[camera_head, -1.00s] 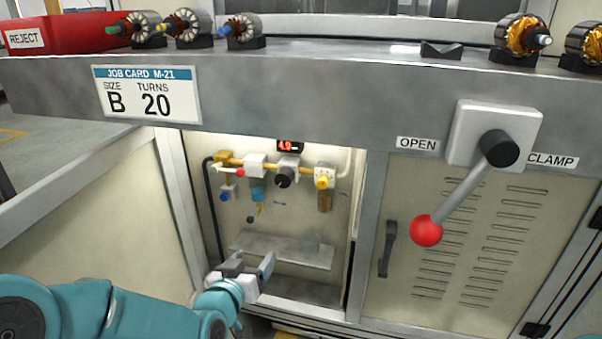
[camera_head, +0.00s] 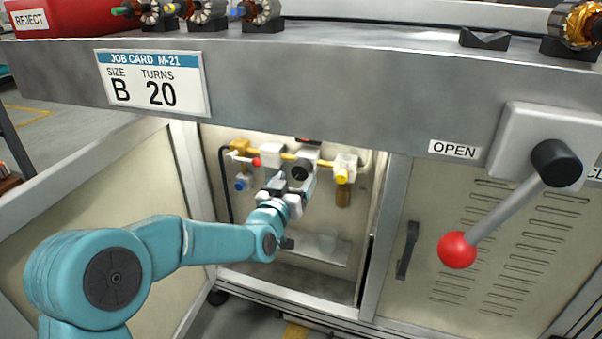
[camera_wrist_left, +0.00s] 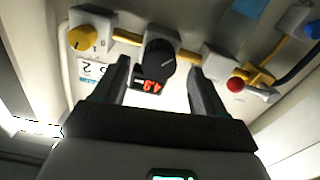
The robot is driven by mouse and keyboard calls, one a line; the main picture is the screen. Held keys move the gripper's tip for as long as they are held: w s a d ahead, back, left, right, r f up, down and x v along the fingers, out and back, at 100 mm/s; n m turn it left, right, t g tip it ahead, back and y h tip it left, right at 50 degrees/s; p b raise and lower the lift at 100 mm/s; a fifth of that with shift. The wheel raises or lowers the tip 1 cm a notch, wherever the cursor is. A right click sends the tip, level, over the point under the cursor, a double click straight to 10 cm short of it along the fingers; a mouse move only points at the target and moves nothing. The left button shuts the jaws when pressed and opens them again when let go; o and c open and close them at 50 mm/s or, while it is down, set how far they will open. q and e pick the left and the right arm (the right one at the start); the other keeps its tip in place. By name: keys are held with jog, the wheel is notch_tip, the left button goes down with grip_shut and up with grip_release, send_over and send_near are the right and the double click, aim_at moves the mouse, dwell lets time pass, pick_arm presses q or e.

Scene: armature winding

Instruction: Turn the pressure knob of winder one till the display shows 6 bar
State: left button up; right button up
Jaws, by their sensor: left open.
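The black pressure knob (camera_head: 300,170) sits on a white regulator body in the open cabinet bay. It also shows in the left wrist view (camera_wrist_left: 160,57), with a pale mark on its face. My left gripper (camera_head: 296,182) is open in front of it. In the left wrist view the fingers (camera_wrist_left: 160,72) lie apart on either side of the knob's line, and I see no contact. The small display (camera_wrist_left: 149,86) beside the knob has red digits that look like 4 point something; the last digit is unclear. In the head view the bench edge mostly hides the display. My right gripper is not in view.
A yellow knob (camera_head: 341,176) and a red-ended valve lever (camera_head: 256,162) flank the black knob. The bench front (camera_head: 330,90) overhangs the bay. A clamp lever with a red ball (camera_head: 457,250) stands to the right. A metal shelf (camera_head: 320,246) lies below.

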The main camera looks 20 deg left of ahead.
aim_at(299, 174)
pick_arm(q)
jog(key=shift+w+d, duration=0.1)
jog(key=shift+w, duration=2.05)
jog(key=c, duration=1)
jog(key=shift+c, duration=0.2)
jog(key=m, duration=0.3)
jog(key=shift+m, duration=2.3)
